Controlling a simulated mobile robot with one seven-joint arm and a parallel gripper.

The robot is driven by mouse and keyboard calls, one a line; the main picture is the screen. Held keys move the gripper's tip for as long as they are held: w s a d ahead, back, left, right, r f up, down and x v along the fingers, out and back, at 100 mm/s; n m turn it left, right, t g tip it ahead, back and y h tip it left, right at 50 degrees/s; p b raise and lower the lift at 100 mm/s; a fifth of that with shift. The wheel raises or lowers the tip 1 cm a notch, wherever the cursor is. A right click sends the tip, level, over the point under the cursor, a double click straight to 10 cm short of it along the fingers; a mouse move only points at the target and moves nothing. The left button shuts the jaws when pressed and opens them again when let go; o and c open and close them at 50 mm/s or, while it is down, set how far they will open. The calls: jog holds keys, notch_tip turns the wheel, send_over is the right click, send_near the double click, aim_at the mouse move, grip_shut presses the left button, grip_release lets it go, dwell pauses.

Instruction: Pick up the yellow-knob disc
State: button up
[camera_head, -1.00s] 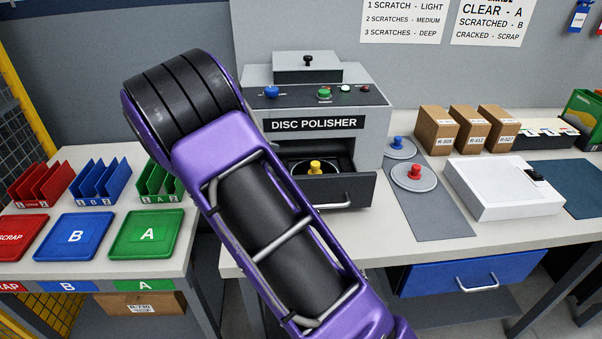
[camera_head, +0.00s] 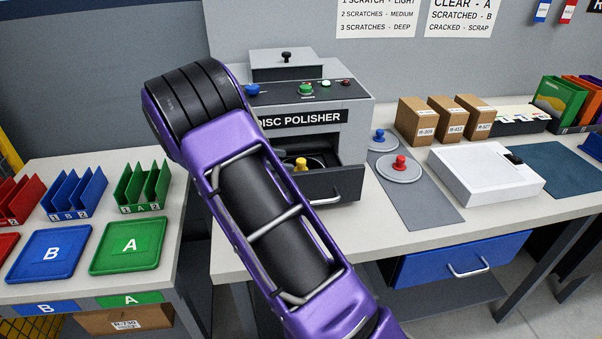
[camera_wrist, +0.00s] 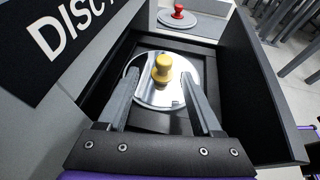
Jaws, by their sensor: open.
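The yellow-knob disc (camera_head: 301,164) lies in the open drawer (camera_head: 335,185) of the disc polisher (camera_head: 330,140). My arm hides the drawer's left part in the head view. In the wrist view the disc (camera_wrist: 182,92) is round and shiny, with the yellow knob (camera_wrist: 162,68) upright at its middle. My gripper (camera_wrist: 160,76) is open and empty, its two fingers reaching over the disc. The knob appears between the fingertips in the picture, with gaps on both sides. I cannot tell the fingertips' height relative to the knob. My gripper is hidden in the head view.
Drawer walls (camera_wrist: 245,80) closely surround my fingers, and the polisher body stands at the left in the wrist view. A red-knob disc (camera_head: 400,168) and a blue-knob disc (camera_head: 381,139) lie on a grey mat (camera_head: 425,205). A white box (camera_head: 487,178) stands to the right.

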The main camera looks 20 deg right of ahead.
aim_at(302, 163)
jog(key=shift+s+b+x, duration=0.15)
jog(key=shift+b+x, duration=0.1)
jog(key=shift+x, duration=1.35)
jog(key=shift+s+b+x, duration=0.15)
jog(key=shift+b+x, duration=0.1)
jog(key=shift+x, duration=1.35)
jog(key=shift+r, duration=0.1)
grip_shut()
